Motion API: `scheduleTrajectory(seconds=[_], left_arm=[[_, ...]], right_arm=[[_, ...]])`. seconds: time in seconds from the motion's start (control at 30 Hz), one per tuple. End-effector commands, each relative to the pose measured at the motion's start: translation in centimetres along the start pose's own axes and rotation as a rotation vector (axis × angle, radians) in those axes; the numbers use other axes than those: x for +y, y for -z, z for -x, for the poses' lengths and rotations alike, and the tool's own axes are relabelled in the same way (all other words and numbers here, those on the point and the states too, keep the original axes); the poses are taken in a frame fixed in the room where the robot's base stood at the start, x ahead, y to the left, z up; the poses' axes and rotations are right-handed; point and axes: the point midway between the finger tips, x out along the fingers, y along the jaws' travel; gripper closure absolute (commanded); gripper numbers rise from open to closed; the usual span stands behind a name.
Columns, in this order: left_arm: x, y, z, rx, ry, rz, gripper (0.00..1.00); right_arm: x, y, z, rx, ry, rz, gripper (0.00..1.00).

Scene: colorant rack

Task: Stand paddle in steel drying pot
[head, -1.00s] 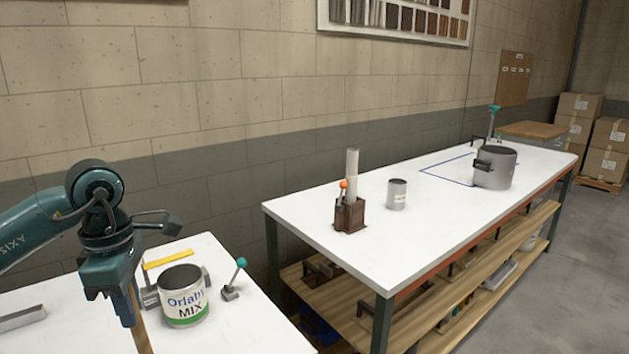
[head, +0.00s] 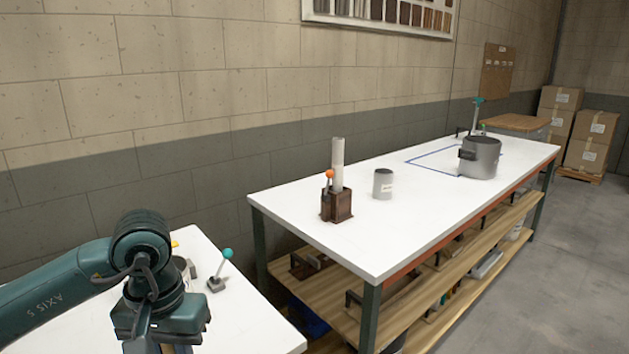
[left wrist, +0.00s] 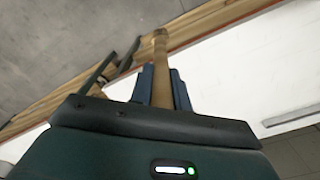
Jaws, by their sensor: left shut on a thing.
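My left gripper (head: 165,338) is low at the left of the head view, over the near white table. In the left wrist view its fingers (left wrist: 161,88) are shut on the paddle (left wrist: 161,58), a light brown wooden stick. The paddle's far end shows beyond the fingers; its other end is hidden by the gripper body. A large grey metal pot (head: 482,160) with a dark side handle stands upright on the far part of the long white table, well away from the gripper. A smaller grey can (head: 383,185) with a label stands nearer. My right gripper is not in view.
On the long table (head: 400,220), a brown holder (head: 337,206) carries a pale upright tube (head: 338,165) and an orange-knobbed lever. A teal-knobbed lever (head: 222,268) stands on the near table. A gap separates the tables. The long table's front is clear.

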Motion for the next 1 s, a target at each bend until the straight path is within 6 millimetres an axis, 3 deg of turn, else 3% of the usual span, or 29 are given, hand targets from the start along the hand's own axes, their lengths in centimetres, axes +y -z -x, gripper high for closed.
scheduleTrajectory(seconds=[0.7,1.0], left_arm=[[0.0,5.8,4.8,0.002,-0.001,0.006,1.0],[-0.1,7.1,5.8,0.001,-0.001,0.004,1.0]], right_arm=[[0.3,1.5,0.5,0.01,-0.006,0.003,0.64],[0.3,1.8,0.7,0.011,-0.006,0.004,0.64]])
